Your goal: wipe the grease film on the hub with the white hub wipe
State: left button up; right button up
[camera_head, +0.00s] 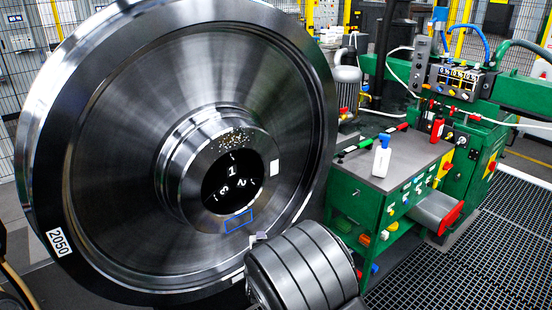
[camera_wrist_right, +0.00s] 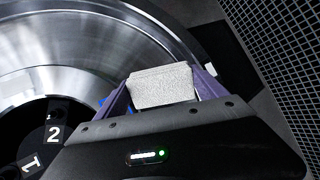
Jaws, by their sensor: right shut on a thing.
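The large steel rail wheel (camera_head: 110,130) stands upright on the left of the head view, its hub (camera_head: 187,165) facing me. A speckled yellowish patch, seemingly the grease film (camera_head: 237,137), lies on the upper hub face. In the right wrist view my right gripper (camera_wrist_right: 163,90) is shut on the white hub wipe (camera_wrist_right: 164,84), a pale block between two purple fingers. In the head view my right arm hides most of that gripper, low and right of the hub. I cannot tell whether the wipe touches the wheel. My left gripper is not in view.
A blue outlined rectangle (camera_head: 238,220) and a white patch (camera_head: 275,167) mark the hub face. A green bench (camera_head: 405,160) with a white-and-blue bottle (camera_head: 382,156) and a red bottle (camera_head: 437,130) stands right of the wheel. Dark floor grating (camera_head: 480,250) lies at the lower right.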

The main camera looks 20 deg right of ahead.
jog(key=shift+d+f+n+t+y+b, duration=0.5)
jog(key=shift+f+n+t+b, duration=0.1)
jog(key=shift+t+b, duration=0.2)
jog(key=s+d+n+t+y+b, duration=0.1)
jog(key=s+d+t+b, duration=0.25)
jog(key=t+b, duration=0.2)
jog(key=w+a+r+n+g+y, duration=0.1)
jog(key=a+r+n+y, duration=0.2)
jog(key=r, duration=1.5)
jog(key=r+n+g+y, duration=0.25)
jog(key=r+y, duration=0.25)
jog(key=r, duration=1.3)
jog(key=shift+w+d+f+m+t+h, duration=0.25)
jog(key=shift+w+d+f+t, duration=0.15)
jog(key=shift+d+f, duration=0.25)
jog(key=shift+w+d+f+m+t+h, duration=0.2)
jog(key=shift+w+d+f+t, duration=0.1)
jog(key=shift+w+d+f, duration=0.25)
jog(key=shift+p+x, duration=0.3)
jog(key=shift+x, duration=2.6)
